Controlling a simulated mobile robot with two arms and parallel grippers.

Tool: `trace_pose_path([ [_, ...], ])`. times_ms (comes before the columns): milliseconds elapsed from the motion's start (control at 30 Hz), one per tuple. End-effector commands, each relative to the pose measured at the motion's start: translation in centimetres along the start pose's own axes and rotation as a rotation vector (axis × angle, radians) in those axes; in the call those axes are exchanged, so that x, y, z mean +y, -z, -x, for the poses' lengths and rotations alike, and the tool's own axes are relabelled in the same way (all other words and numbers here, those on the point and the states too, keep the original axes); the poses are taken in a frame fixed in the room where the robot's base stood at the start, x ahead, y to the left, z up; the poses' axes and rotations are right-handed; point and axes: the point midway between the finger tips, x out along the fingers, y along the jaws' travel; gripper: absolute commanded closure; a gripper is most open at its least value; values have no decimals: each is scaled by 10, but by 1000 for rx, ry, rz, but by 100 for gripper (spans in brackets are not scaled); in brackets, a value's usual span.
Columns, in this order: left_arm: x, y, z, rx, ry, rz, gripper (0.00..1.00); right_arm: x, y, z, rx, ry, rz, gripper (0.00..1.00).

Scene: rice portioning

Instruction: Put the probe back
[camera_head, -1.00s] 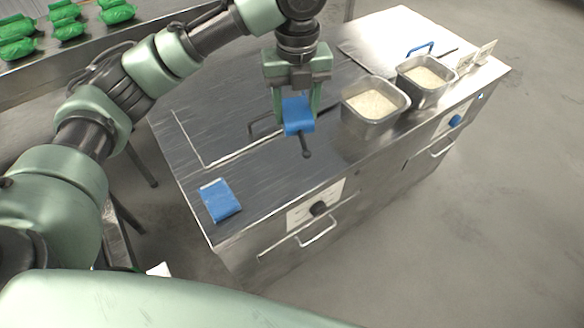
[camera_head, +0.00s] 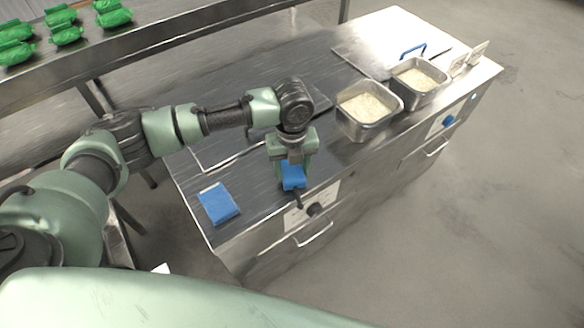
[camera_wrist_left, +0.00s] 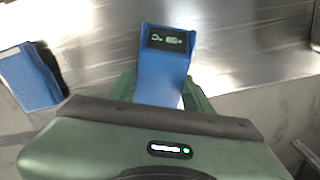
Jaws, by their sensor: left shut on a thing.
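My left gripper (camera_head: 292,172) is shut on the blue probe (camera_head: 293,183), above the front edge of the steel counter. In the left wrist view the probe (camera_wrist_left: 164,65) is a blue body with a small dark display, between my green fingers. A dark tip hangs below it in the head view. A flat blue piece (camera_head: 218,203), perhaps the probe's holder, lies on the counter's near left corner, left of the gripper and apart from it. It also shows at the left of the left wrist view (camera_wrist_left: 28,78). My right gripper is not in view.
Two steel pans of rice, a nearer one (camera_head: 366,112) and a farther one (camera_head: 418,80), stand to the right on the counter (camera_head: 250,185). Small white cards (camera_head: 468,60) stand beyond them. Green packages (camera_head: 65,30) lie on a shelf at upper left.

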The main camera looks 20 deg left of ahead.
Motion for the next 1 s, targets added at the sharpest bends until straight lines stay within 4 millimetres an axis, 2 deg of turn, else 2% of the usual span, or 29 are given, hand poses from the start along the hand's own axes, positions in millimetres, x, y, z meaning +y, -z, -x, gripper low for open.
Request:
trace_pose_path([
  [100,0,0,-7,1,0,0,90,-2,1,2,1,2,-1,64],
  [400,0,0,-9,0,1,0,90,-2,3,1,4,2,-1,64],
  [433,0,0,-9,0,1,0,41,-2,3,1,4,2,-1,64],
  [500,0,0,-8,0,1,0,28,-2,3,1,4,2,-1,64],
  [867,0,0,-5,-1,2,0,28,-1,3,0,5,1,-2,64],
  [1000,-1,-1,12,-3,4,-1,28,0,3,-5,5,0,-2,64],
])
